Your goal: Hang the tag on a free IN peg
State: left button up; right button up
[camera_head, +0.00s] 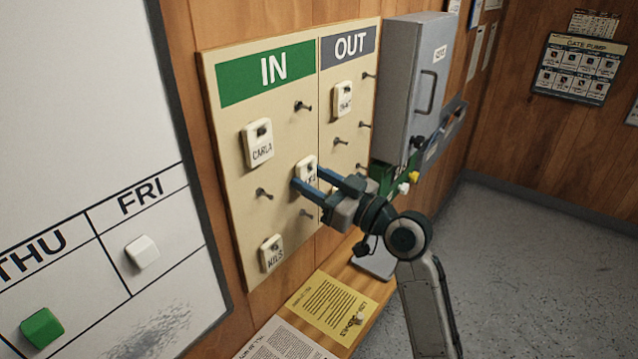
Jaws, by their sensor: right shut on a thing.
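The tag board (228,150) has a green IN half (265,70) and a grey-headed OUT half (350,44). My right gripper (304,184) is at the IN half, its blue fingers shut on a white tag (308,165). Fingers partly hide its lettering. A dark spot shows near its top; I cannot tell whether it sits on a peg. The CARLA tag (258,145) and a lower tag (271,254) hang on IN pegs. Bare IN pegs show at upper right (303,106), middle left (263,194) and lower right (306,214). My left gripper is not in view.
One tag (343,99) hangs on the OUT side among several bare pegs. A grey cabinet (415,80) stands out from the wall to the right. A whiteboard (90,120) is on the left. A wooden ledge (362,285) with papers (328,305) runs below.

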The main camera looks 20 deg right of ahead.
jog(key=shift+f+b, duration=0.2)
jog(key=shift+b, duration=0.15)
dwell(0.6)
dwell(0.4)
jog(key=o, duration=0.9)
jog(key=shift+s+d+f, duration=0.15)
jog(key=shift+s+d, duration=0.05)
jog(key=shift+b+v, duration=2.1)
jog(key=shift+v, duration=2.95)
